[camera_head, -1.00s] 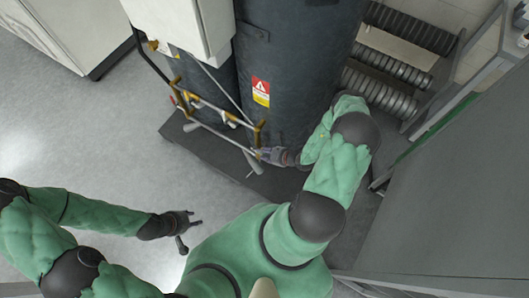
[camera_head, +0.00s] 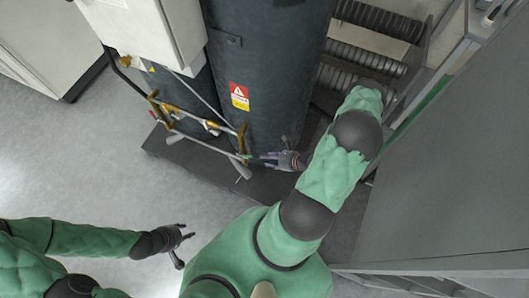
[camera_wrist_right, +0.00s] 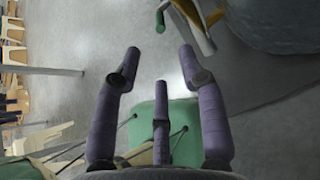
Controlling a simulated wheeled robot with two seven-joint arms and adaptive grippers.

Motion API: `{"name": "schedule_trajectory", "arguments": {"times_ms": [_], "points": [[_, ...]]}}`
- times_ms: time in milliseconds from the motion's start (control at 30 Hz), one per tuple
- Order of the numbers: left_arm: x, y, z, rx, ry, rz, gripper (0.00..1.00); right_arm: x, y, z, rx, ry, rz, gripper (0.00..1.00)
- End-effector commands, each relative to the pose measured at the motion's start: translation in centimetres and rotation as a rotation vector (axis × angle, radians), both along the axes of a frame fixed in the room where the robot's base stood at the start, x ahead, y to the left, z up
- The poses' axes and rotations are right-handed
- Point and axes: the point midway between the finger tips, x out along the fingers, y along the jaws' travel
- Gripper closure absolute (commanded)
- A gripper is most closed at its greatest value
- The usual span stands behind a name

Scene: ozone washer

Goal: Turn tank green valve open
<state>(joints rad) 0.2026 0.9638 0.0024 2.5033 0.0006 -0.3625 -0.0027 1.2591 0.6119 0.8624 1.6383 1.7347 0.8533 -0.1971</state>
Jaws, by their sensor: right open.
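The tank (camera_head: 270,75) is a tall dark cylinder with a red and yellow warning label. Yellow and grey pipes run low along its front. A small green valve handle (camera_wrist_right: 160,20) shows at the top of the right wrist view, beside a yellow and grey pipe fitting (camera_wrist_right: 198,22). My right gripper (camera_head: 266,160) is just right of the pipe end at the tank's base. In the right wrist view its purple fingers (camera_wrist_right: 160,65) are spread and empty, with the handle beyond their tips. My left gripper (camera_head: 186,248) is open and empty above the floor at lower left.
A white cabinet (camera_head: 150,30) hangs left of the tank. The tank stands on a dark base plate (camera_head: 190,155). Ribbed grey cylinders (camera_head: 370,42) on a rack and a large grey panel (camera_head: 450,170) close off the right. The floor (camera_head: 90,150) at left is clear.

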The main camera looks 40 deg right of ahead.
Motion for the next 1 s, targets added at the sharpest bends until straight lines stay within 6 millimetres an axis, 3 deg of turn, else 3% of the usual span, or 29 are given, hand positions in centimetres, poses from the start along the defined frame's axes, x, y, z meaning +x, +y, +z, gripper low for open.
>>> {"name": "schedule_trajectory", "arguments": {"times_ms": [267, 433, 467, 733, 1000], "points": [[0.0, 0.0, 0.0, 0.000, 0.000, 0.000, 0.60, -0.1, 0.0, 0.1, 0.001, 0.000, 0.001, 0.59], [0.0, 0.0, -0.5, 0.000, 0.000, 0.000, 0.60, 0.2, -0.4, -0.6, -0.002, -0.022, 0.001, 1.00], [0.0, 0.0, -0.7, 0.000, 0.000, 0.000, 0.60, 0.3, -0.6, -1.0, -0.004, -0.036, 0.002, 1.00], [0.0, 0.0, -4.9, 0.000, 0.000, 0.000, 0.60, 2.4, -4.1, -6.9, -0.028, -0.323, 0.038, 1.00], [0.0, 0.0, -9.1, 0.000, 0.000, 0.000, 0.60, 1.4, -5.4, -12.4, -0.017, -0.639, 0.119, 1.00]]}}
